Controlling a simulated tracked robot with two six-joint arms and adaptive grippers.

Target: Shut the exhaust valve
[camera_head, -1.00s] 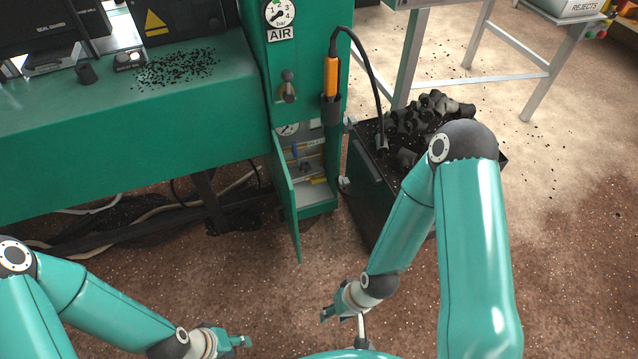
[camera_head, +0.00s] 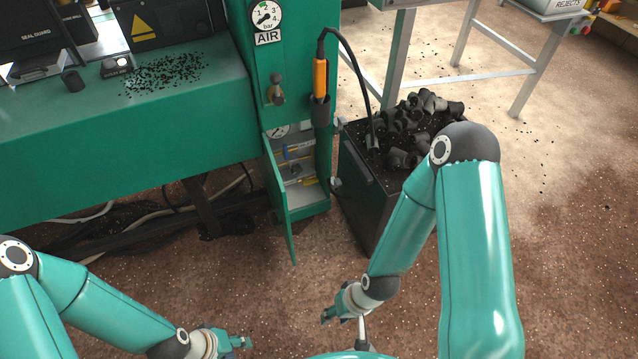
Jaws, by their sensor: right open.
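A green machine column (camera_head: 240,60) holds an air gauge (camera_head: 266,16) above the word AIR and a dark knob or lever (camera_head: 276,88). Lower down, a small cabinet (camera_head: 310,208) stands with its door (camera_head: 279,208) swung open. Inside are a small gauge (camera_head: 279,130), a blue part (camera_head: 300,147) and a yellow part (camera_head: 309,181). I cannot tell which part is the exhaust valve. My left gripper (camera_head: 242,343) is low in front, apart from the cabinet; its finger state is unclear. My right gripper (camera_head: 328,315) is open and empty, in front of and below the cabinet.
A dark bin (camera_head: 366,195) of black plugs stands right of the cabinet, partly behind my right arm. An orange tool (camera_head: 320,78) with a black cable hangs on the column. A green bench (camera_head: 100,135) extends left. Floor before the cabinet is clear.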

